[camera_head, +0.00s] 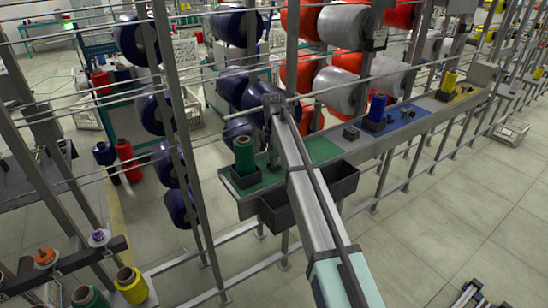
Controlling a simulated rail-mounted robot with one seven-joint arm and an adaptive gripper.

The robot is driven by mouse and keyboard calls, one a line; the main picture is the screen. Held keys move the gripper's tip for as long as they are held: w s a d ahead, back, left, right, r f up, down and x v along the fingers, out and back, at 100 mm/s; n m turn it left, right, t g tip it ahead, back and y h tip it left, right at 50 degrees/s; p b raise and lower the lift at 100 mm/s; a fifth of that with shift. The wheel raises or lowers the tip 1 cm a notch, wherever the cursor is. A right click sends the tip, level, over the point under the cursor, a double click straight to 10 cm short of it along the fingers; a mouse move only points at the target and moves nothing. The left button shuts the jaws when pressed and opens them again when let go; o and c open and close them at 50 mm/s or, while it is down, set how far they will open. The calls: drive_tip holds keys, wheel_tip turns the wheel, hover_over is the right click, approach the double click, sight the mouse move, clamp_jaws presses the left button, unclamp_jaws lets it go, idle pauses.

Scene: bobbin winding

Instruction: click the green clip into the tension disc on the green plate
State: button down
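The green plate (322,150) lies on the long grey shelf, and my arm crosses in front of its middle. A green spool (245,155) stands upright in a black holder at the plate's left end. My gripper (273,160) hangs from the far end of my arm, just right of the green spool and low over the plate. Its fingertips are small, dark and partly hidden by my arm, so I cannot see whether they are open or hold anything. I cannot make out the green clip or the tension disc.
A black block (350,133) sits at the green plate's right edge. Further right are a blue spool (377,107) and a yellow spool (448,81). Black bins (336,186) hang below the shelf front. Upright posts and rails with large spools (343,26) stand around and behind the shelf.

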drive_tip(key=shift+r, duration=0.1)
drive_tip(key=shift+r+p, duration=1.25)
drive_tip(key=shift+r, duration=0.95)
drive_tip(key=shift+f, duration=0.1)
drive_tip(key=s+d+f+m+b, duration=0.1)
drive_tip(key=s+d+f+m, duration=0.3)
drive_tip(key=s+d+m, duration=0.4)
drive_tip(key=s+d+f+m+b, duration=0.1)
drive_tip(key=s+d+f+m, duration=0.3)
drive_tip(key=s+d+m, duration=0.4)
drive_tip(key=s+d+f+m+b, duration=0.2)
drive_tip(key=s+d+f+m, duration=0.2)
drive_tip(key=s+d+m, duration=0.4)
drive_tip(key=shift+s+d+f+m, duration=0.25)
drive_tip(key=shift+s+d+m, duration=0.1)
drive_tip(key=shift+s+m, duration=0.35)
drive_tip(key=shift+w+r, duration=0.1)
drive_tip(key=shift+w, duration=0.05)
